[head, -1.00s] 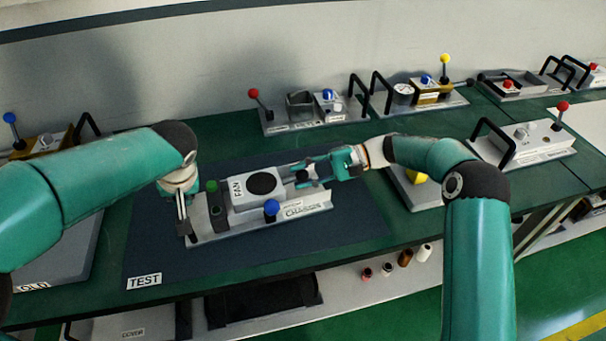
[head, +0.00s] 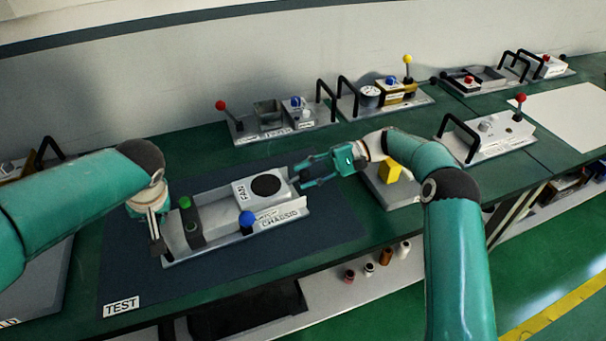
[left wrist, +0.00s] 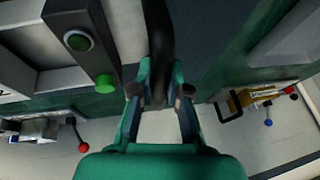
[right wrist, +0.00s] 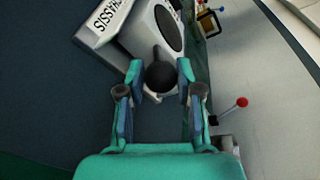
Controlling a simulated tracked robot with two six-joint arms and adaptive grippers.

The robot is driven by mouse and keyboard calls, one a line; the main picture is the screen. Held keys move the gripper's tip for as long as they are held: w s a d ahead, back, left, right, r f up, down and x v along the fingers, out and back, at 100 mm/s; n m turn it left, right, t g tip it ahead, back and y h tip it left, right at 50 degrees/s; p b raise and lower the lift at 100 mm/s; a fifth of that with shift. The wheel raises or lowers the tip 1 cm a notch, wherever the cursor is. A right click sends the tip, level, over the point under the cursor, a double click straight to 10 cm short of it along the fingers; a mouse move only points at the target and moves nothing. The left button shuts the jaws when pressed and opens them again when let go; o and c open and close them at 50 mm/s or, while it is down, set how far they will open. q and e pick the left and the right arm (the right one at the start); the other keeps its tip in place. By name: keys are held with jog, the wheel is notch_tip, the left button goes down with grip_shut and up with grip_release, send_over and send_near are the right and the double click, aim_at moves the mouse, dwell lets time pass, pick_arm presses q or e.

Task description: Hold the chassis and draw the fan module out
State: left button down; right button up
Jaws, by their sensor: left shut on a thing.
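The chassis (head: 285,222), a pale tray with a blue knob and a dark block with a green knob, lies on the dark mat. The fan module (head: 244,190), a white box with a round black top opening, sits in its right part. A gap separates it from the dark block. My left gripper (head: 157,240) is shut on the black handle at the chassis's left end; the handle runs between the fingers in the left wrist view (left wrist: 160,85). My right gripper (head: 299,177) is open at the fan's right end. Its fingers straddle a black ball knob (right wrist: 160,76).
A grey fixture with a yellow block (head: 389,172) stands just right of the right gripper. Several fixtures with handles and coloured knobs line the back of the green bench. The dark mat (head: 225,272) is clear in front of the chassis.

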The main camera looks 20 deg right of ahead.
pick_arm(q)
jog(key=shift+a+f, duration=0.15)
pick_arm(e)
jog(key=shift+o, duration=1.4)
jog(key=shift+d+f, duration=0.1)
jog(key=shift+d, duration=0.05)
jog(key=shift+o, duration=0.5)
pick_arm(q)
jog(key=shift+s+d, duration=0.1)
jog(key=shift+d, duration=0.1)
pick_arm(e)
notch_tip(320, 180, up, 10)
jog(key=shift+r, duration=0.1)
pick_arm(q)
jog(key=c, duration=1.1)
grip_release()
jog(key=shift+a, duration=0.15)
jog(key=v, duration=1.2)
pick_arm(e)
jog(key=shift+f, duration=0.2)
